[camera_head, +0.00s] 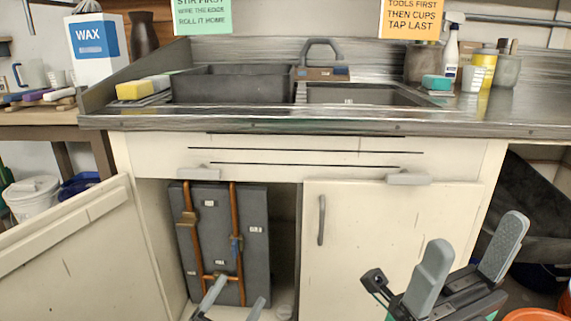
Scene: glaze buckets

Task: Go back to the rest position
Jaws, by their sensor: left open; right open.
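My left gripper (236,300) shows at the bottom edge, in front of the open left bay of the sink cabinet (145,160). Its two grey fingers are apart with nothing between them. My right gripper (468,256) is at the lower right, in front of the cabinet's closed right door (350,250). Its fingers are wide apart and empty. Most of the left gripper's body is below the picture.
The left cabinet door (75,255) stands open at the lower left. A dark panel (255,215) with copper pipes (234,205) is inside the bay. Above are a metal counter (300,123) and a dark basin (235,88). A white bucket (32,198) stands left.

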